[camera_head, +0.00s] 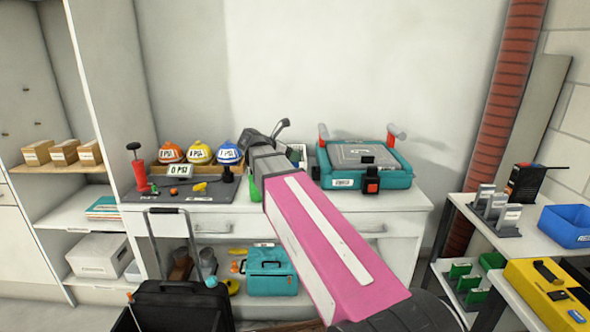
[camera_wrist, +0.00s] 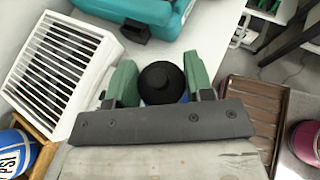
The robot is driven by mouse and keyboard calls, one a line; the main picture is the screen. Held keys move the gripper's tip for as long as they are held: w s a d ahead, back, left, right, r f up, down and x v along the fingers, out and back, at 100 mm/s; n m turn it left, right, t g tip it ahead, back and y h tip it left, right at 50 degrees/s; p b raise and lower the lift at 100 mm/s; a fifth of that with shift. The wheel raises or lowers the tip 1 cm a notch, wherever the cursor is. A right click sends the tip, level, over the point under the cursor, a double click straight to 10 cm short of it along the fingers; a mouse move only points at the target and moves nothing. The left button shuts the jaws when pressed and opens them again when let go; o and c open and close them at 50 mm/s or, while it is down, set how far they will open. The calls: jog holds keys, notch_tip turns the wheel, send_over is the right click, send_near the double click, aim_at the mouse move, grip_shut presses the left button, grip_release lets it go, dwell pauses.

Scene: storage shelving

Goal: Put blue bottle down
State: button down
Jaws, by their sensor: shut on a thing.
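My gripper (camera_wrist: 163,88) has its two green fingers on either side of a bottle with a round black cap (camera_wrist: 163,77). A little of the blue bottle (camera_wrist: 165,99) shows below the cap; the rest is hidden by the gripper. The gripper is shut on it, above or at the white worktop (camera_wrist: 212,48). I cannot tell whether the bottle's base touches the worktop. In the head view my pink arm reaches to the worktop (camera_head: 400,200), and a green finger (camera_head: 255,188) shows at its far end. The bottle is not visible there.
A white slatted basket (camera_wrist: 60,62) stands close left of the fingers. A teal case (camera_head: 345,181) is to the right in the head view. A brown ribbed tray (camera_wrist: 248,92) lies right in the wrist view.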

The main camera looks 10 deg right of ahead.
jog(key=shift+f, duration=2.8)
jog(key=c, duration=0.5)
grip_release()
jog(key=v, duration=1.2)
